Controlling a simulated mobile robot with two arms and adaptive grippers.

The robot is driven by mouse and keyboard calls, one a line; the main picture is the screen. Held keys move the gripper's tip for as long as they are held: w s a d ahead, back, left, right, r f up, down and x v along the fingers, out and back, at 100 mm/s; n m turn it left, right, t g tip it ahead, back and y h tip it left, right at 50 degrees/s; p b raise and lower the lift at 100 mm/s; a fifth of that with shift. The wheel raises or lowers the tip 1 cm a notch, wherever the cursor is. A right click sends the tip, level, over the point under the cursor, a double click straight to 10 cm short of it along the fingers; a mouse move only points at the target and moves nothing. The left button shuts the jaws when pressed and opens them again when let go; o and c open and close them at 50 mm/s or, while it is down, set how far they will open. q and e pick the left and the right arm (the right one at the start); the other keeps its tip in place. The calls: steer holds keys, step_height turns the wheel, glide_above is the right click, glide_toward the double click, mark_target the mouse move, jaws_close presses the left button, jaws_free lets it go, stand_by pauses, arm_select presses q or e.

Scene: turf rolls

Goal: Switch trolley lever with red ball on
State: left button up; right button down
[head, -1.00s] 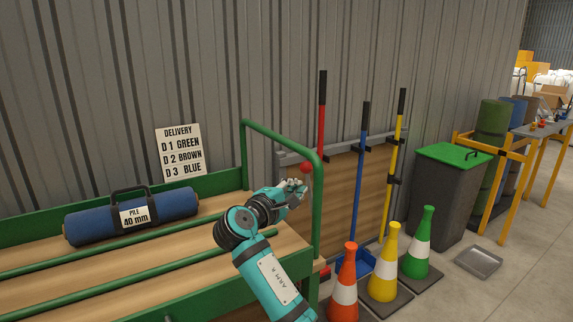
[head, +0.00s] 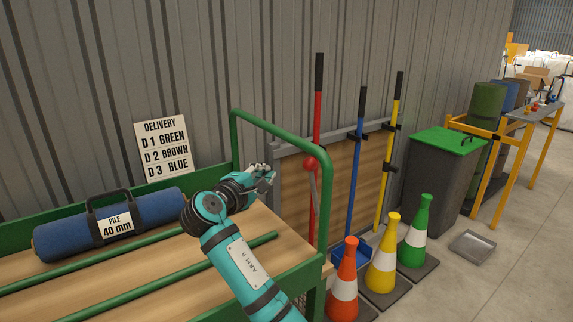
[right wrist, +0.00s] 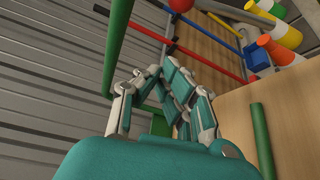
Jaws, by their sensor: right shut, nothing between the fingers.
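The lever's red ball (head: 310,162) shows in the head view beside the upright of the green trolley frame (head: 325,215). A thin grey rod (head: 315,188) runs down from the ball, leaning slightly. The ball also shows at the top edge of the right wrist view (right wrist: 181,5). My right gripper (head: 267,171) is above the trolley deck, left of the ball and apart from it. Its fingers (right wrist: 166,72) are closed together and empty. The lever's lower end is hard to make out. My left gripper is not in view.
A blue turf roll (head: 155,215) with a "PILE 40 mm" label lies on the trolley at left. Red, blue and yellow long-handled tools hang on a board (head: 335,190). Orange, yellow and green cones (head: 382,270) and a bin (head: 440,180) stand to the right.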

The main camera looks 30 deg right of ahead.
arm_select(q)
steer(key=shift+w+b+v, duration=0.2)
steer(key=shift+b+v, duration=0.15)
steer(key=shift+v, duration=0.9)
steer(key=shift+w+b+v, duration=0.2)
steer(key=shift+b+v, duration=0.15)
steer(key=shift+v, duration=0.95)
arm_select(e)
steer(key=w+d, duration=0.1)
steer(key=d, duration=0.8)
steer(key=shift+w+d+f, duration=0.15)
steer(key=shift+w, duration=0.25)
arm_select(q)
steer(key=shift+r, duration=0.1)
arm_select(e)
steer(key=shift+s, duration=0.15)
